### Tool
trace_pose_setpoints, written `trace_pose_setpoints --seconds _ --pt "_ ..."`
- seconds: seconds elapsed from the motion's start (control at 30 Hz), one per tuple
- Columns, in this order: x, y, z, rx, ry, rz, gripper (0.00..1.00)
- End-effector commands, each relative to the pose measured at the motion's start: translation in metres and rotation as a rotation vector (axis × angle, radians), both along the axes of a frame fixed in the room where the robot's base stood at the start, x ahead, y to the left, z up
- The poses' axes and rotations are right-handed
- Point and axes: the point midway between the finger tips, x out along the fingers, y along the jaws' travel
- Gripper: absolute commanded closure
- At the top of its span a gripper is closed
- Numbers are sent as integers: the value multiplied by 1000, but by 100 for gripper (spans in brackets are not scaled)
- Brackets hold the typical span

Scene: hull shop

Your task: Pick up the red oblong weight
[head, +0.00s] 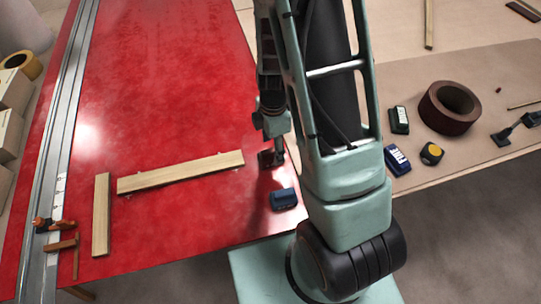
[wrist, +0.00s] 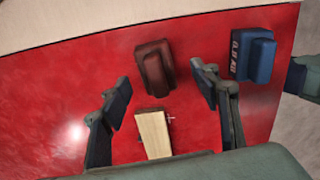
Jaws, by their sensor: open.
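The red oblong weight (wrist: 153,68) is a dark brownish-red block with a raised ridge, lying on the glossy red table (wrist: 60,85). In the wrist view it lies ahead of my gripper (wrist: 160,78), between the lines of the two spread fingers. The fingers are open with nothing between their pads; I cannot tell their exact height above the table.
A blue block (wrist: 253,58) lies right of the weight, also in the head view (head: 284,199). A wooden strip (wrist: 154,133) ends close to the weight. A second strip (head: 102,214) lies left. A brown bench (head: 470,90) holds a tape roll (head: 449,106).

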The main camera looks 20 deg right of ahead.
Motion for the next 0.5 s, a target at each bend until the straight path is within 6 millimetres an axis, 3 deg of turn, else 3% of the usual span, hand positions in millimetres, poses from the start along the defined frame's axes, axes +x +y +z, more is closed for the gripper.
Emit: trace_pose_setpoints --seconds 0.5 --pt "5 5 -49 0 2 -2 44"
